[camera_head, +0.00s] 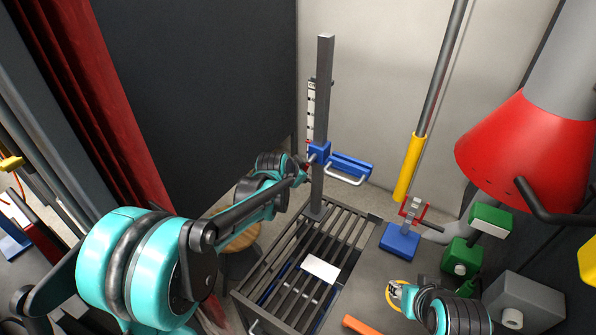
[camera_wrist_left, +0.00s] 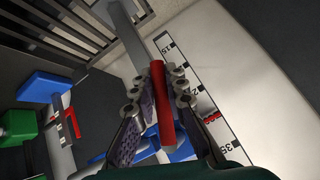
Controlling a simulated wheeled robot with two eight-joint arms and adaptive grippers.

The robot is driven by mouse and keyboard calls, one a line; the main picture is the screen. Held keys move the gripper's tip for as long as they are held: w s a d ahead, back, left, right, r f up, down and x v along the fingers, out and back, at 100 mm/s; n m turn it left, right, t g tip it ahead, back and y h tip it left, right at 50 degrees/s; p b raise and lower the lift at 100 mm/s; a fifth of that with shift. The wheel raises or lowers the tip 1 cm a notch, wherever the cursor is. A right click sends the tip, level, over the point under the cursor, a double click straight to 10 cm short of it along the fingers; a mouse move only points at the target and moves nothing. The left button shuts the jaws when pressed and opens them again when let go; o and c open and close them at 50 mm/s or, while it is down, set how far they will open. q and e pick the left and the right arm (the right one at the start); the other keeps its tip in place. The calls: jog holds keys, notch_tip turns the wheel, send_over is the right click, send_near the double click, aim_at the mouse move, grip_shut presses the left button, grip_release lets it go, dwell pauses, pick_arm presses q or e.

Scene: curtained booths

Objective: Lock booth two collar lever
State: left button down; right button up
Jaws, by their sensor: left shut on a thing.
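The blue collar (camera_head: 319,152) sits around an upright grey square post (camera_head: 324,90). My left gripper (camera_head: 303,172) is at the collar's left side. In the left wrist view the red lever (camera_wrist_left: 163,112) lies between the fingers of my left gripper (camera_wrist_left: 158,84), which is shut on it. Blue parts of the collar show behind the fingers. The lever is mostly hidden in the head view. My right gripper (camera_head: 394,293) is low at the right, beside a yellow ring; its opening is unclear.
A scale strip (camera_wrist_left: 196,97) stands beside the post. A blue block with a red clamp (camera_head: 400,241), green boxes and a red lamp shade (camera_head: 525,150) are at the right.

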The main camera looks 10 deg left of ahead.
pick_arm(q)
jog(key=shift+s+d+f+n+g+h, duration=0.1)
jog(key=shift+s+d+n+g+h, duration=0.15)
jog(key=shift+d+n+h, duration=0.35)
jog(key=shift+s+d+f+n+g+h, duration=0.1)
jog(key=shift+d+n+g+h, duration=0.2)
jog(key=shift+h, duration=0.5)
jog(key=shift+d, duration=0.1)
jog(key=c, duration=1.5)
grip_release()
jog(key=shift+c, duration=0.2)
jog(key=v, duration=1.2)
